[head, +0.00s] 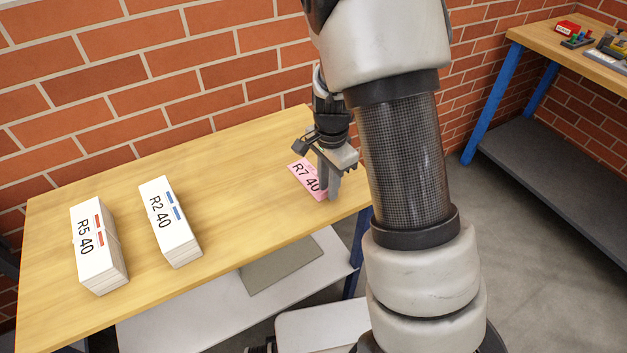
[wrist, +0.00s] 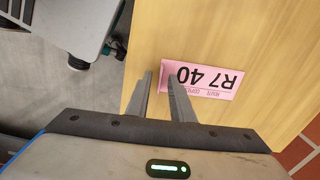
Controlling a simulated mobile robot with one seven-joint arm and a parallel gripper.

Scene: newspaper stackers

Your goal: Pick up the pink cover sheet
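The pink cover sheet (head: 303,174), printed "R7 40", lies flat on the wooden table (head: 240,150) near its right end. My gripper (head: 330,190) hangs over the sheet's right part and hides some of it. In the wrist view, the sheet (wrist: 212,80) shows upside down, right of centre. The right finger overlaps the sheet's left edge, and the left finger is beside the sheet near the table edge. I cannot tell how high the fingertips are above the table.
Two white paper stacks, "R2 40" (head: 168,220) and "R5 40" (head: 98,245), stand on the table's left part. The table between them and the sheet is clear. A brick wall (head: 150,60) runs behind. Another workbench (head: 575,50) with small items is at right.

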